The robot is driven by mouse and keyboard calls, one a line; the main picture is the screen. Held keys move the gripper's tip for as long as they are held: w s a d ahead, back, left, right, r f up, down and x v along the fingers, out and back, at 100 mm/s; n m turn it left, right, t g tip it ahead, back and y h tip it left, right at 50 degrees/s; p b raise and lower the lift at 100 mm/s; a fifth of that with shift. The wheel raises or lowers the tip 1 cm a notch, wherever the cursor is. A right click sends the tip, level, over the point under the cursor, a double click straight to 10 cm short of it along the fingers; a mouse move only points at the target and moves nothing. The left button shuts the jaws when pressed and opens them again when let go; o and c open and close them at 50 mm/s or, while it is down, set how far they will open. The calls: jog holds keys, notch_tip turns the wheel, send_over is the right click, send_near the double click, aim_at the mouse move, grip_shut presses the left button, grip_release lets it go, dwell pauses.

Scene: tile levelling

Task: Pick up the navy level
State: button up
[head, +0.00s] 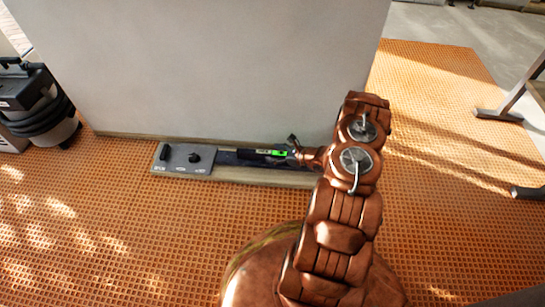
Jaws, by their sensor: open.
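A long dark navy bar (232,158), which looks like the level, lies along a wooden board on the floor at the foot of a large pale panel. A black piece with bright green marks (264,152) shows along its upper side, near its right end. I cannot tell whether it is part of the level. My gripper (293,151) is small in the head view, open, at the right end of the dark bar. Its fingers are partly hidden by my wrist, and I cannot tell whether they touch the bar.
A grey plate with black knobs (175,160) sits at the left end of the wooden board (262,176). The pale panel (215,65) rises behind. A black and grey machine (40,105) stands at far left. The orange gridded floor (110,215) is clear in front.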

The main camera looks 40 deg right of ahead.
grip_shut()
dwell(0.4)
jog(key=shift+r+p, duration=0.35)
jog(key=shift+r, duration=0.2)
jog(key=r+p, duration=0.1)
jog(key=s+r+p, duration=0.1)
jog(key=r, duration=0.1)
jog(key=shift+a, duration=0.2)
jog(key=s+a+p, duration=0.5)
jog(key=s+a, duration=0.2)
jog(key=s, duration=0.6)
jog(key=shift+s+r, duration=0.15)
jog(key=shift+r, duration=0.3)
